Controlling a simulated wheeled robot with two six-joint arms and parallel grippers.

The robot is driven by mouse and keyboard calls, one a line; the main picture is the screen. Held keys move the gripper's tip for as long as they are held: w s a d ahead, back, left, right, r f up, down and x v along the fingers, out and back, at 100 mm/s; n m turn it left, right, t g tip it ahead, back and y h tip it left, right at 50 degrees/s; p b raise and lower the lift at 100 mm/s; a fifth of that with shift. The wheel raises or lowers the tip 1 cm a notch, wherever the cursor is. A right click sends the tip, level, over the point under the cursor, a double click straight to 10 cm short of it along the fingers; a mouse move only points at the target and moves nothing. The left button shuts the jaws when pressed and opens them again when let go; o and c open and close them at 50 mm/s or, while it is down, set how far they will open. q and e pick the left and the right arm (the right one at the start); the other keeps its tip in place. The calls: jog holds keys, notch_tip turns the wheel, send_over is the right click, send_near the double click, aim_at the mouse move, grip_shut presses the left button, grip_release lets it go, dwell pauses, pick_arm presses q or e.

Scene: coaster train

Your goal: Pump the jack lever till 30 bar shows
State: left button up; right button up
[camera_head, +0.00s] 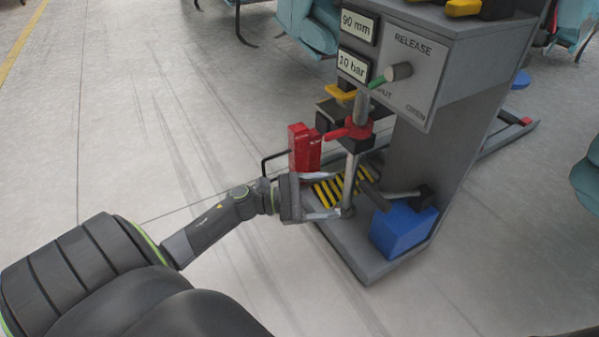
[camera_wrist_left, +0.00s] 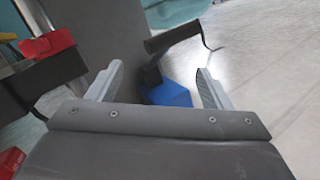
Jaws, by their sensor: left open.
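The jack lever has a dark grip (camera_head: 374,197) on a grey rod that runs right to a dark pivot by a blue block (camera_head: 402,229). In the left wrist view the lever's black grip (camera_wrist_left: 172,37) and the blue block (camera_wrist_left: 170,95) show ahead, between and beyond the fingers. My left gripper (camera_head: 339,195) is open and empty, just left of the lever grip; it also shows in the left wrist view (camera_wrist_left: 160,70). The pressure display (camera_head: 353,67) reads 10 bar. My right gripper is not in view.
The grey cabinet carries a 90 mm display (camera_head: 358,26) and a release knob (camera_head: 398,72), its green pointer towards the shut side. A vertical rod (camera_head: 350,180) with red fittings, and a red block (camera_head: 304,148), stand close to my left gripper. Floor at left is clear.

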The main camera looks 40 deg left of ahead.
pick_arm(q)
jog(key=p+v, duration=0.1)
jog(key=v, duration=0.5)
